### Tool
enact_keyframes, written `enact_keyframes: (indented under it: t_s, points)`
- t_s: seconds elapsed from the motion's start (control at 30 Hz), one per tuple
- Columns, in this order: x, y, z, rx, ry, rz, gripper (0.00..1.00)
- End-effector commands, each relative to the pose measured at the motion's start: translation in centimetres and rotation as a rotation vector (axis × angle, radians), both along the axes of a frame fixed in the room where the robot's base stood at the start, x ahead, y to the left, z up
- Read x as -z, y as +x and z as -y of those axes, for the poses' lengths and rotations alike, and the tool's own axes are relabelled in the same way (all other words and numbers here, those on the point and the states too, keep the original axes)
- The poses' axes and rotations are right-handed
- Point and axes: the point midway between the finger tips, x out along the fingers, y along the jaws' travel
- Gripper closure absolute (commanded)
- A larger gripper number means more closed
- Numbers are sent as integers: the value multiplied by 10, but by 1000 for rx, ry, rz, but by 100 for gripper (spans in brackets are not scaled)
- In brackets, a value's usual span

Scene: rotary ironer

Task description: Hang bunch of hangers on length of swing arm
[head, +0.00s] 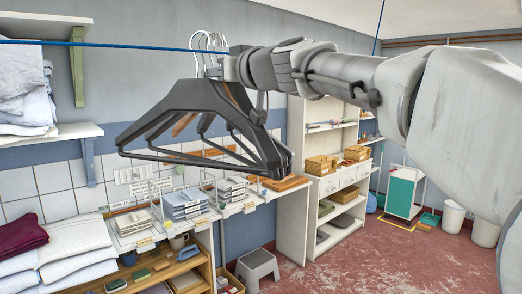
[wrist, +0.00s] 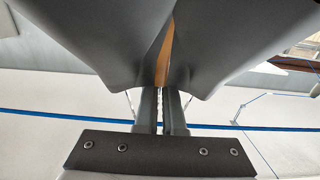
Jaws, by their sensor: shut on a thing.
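The bunch of hangers (head: 200,97) is mostly black, with at least one brown hanger among them. It hangs high in the head view, pale hooks upward. My gripper (head: 214,72) is shut on the bunch near the base of the hooks. In the wrist view, the gripper fingers (wrist: 161,100) are close together below the dark hanger shoulders (wrist: 75,40), with a strip of brown between them. The fingertips are partly hidden by the hangers. I cannot pick out the swing arm with certainty in either view.
A thin blue line (head: 100,44) runs across near the hooks. Wall shelves with folded linen (head: 25,95) stand at left. Below are a counter with paper trays (head: 185,203), a grey step stool (head: 258,268) and a white cabinet (head: 340,185). Red floor at right is fairly open.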

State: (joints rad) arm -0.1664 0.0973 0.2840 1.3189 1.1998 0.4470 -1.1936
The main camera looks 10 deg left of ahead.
Motion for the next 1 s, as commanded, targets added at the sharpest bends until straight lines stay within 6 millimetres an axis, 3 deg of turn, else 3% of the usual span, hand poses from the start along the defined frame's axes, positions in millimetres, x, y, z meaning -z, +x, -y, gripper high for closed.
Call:
enact_keyframes:
  t_s: [1.0]
  points:
    - [-3, 33, -39, 0, 2, 3, 100]
